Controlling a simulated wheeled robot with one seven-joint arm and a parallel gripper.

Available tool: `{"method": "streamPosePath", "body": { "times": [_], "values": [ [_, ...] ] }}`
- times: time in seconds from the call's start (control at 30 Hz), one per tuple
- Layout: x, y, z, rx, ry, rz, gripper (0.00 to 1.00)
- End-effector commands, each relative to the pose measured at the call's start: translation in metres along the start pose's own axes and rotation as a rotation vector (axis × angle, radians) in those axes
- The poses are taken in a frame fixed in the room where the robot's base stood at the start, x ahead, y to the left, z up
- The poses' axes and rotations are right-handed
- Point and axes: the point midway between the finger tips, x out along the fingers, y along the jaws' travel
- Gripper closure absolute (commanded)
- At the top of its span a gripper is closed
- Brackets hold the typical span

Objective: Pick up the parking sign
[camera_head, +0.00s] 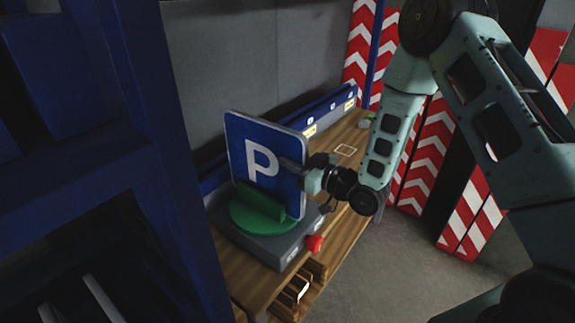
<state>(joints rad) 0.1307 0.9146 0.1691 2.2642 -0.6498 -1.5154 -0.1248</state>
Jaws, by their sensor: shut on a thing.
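The parking sign (243,150) is a blue square panel with a white P and a pale edge. It stands upright, slightly tilted in view, in a green round base (262,215) on a grey block. My gripper (292,166) comes from the right and is shut on the sign at its right edge. The other finger is hidden behind the sign.
The grey block (262,243) with a red button (314,243) sits on a wooden bench (240,280). A blue post stands close on the left. Red and white chevron boards (420,160) stand at the right. Bare floor lies in front of the bench.

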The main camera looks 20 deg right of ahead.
Motion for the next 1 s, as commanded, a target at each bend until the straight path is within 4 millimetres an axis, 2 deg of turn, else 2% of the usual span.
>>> {"method": "streamPosePath", "body": {
  "times": [0.7,1.0],
  "values": [
    [0.0,0.0,-0.074,-0.004,0.006,-0.001,1.0],
    [0.0,0.0,-0.092,-0.001,0.002,-0.001,1.0]
  ]
}}
